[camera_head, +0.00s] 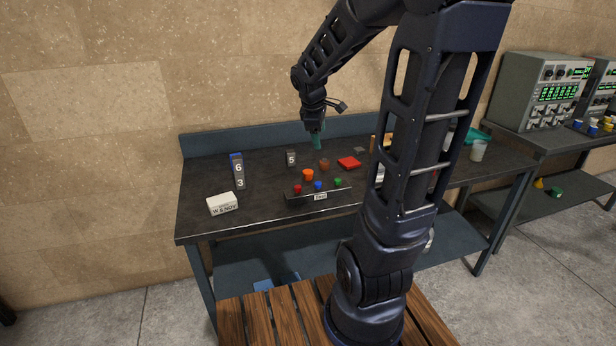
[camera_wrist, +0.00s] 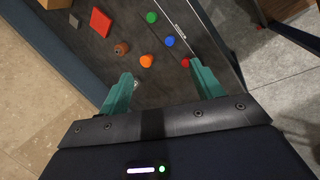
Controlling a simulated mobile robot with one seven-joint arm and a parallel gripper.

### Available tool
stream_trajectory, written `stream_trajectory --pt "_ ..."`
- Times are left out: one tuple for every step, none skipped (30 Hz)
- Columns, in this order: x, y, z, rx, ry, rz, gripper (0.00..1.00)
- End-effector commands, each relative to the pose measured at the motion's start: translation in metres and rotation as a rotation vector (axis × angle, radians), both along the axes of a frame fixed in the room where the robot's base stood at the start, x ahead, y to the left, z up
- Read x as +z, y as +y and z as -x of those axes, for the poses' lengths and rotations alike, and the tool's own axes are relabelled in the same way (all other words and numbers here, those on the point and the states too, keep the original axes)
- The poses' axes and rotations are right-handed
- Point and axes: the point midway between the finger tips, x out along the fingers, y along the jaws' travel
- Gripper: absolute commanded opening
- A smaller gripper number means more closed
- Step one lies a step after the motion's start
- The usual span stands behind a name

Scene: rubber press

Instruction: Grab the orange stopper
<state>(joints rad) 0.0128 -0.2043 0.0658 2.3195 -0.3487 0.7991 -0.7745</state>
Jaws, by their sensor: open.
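The orange stopper (camera_head: 308,174) stands on the dark workbench top (camera_head: 265,210), behind a small black rack. In the wrist view the orange stopper (camera_wrist: 147,61) lies beyond and between my fingertips, apart from them. My gripper (camera_head: 317,140) hangs above the back part of the bench. In the wrist view its two green fingers (camera_wrist: 162,84) are spread wide with nothing between them.
A rack (camera_head: 318,195) holds red, blue and green stoppers just in front. A brown stopper (camera_head: 324,164), a red block (camera_head: 349,162) and a numbered block (camera_head: 291,158) stand nearby. A white box (camera_head: 222,204) and blocks marked 6 and 3 (camera_head: 238,170) stand left.

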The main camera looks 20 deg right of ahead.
Motion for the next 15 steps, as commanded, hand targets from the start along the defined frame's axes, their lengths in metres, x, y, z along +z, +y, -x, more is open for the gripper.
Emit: stream_trajectory --pt "-0.009 0.0 -0.012 0.052 0.026 0.023 0.66" --pt "-0.013 -0.001 -0.019 0.088 0.037 0.038 0.66" --pt "-0.018 -0.001 -0.029 0.135 0.053 0.058 0.66" --pt "-0.023 -0.001 -0.035 0.17 0.068 0.073 0.66" --pt "-0.028 -0.001 -0.042 0.207 0.081 0.088 0.66" --pt "-0.034 -0.001 -0.051 0.255 0.1 0.106 0.66" --pt "-0.04 -0.001 -0.058 0.291 0.113 0.121 0.66" --pt "-0.045 -0.001 -0.065 0.327 0.125 0.132 0.66" --pt "-0.052 0.0 -0.074 0.377 0.143 0.151 0.66" --pt "-0.058 0.0 -0.08 0.412 0.158 0.163 0.66" --pt "-0.064 0.0 -0.087 0.448 0.172 0.175 0.66" --pt "-0.072 0.0 -0.095 0.497 0.19 0.192 0.66" --pt "-0.078 0.001 -0.102 0.534 0.203 0.202 0.66" --pt "-0.084 0.001 -0.108 0.572 0.217 0.215 0.66" --pt "-0.093 0.001 -0.116 0.621 0.236 0.229 0.66"
